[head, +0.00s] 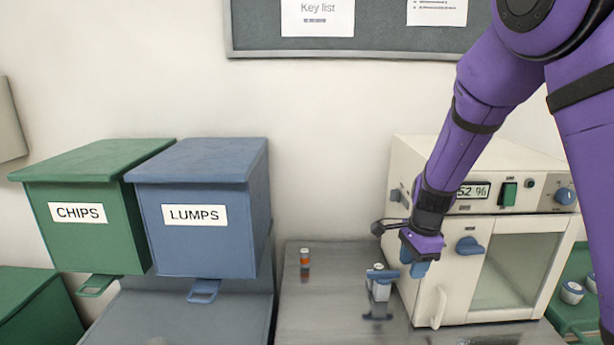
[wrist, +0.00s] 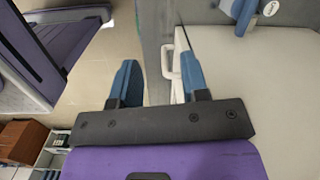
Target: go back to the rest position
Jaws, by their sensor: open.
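My gripper (head: 416,262) is at the end of my purple arm, in front of the left front edge of the white furnace (head: 440,290) in the head view. In the wrist view my gripper (wrist: 182,84) shows two blue fingers spread apart, with nothing held between them.
Green CHIPS (head: 95,235) and blue LUMPS (head: 200,245) bins hang at the left. The furnace has a glass door, a white handle (head: 438,307) and a blue knob (head: 469,246). White cups (head: 571,292) sit at the right.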

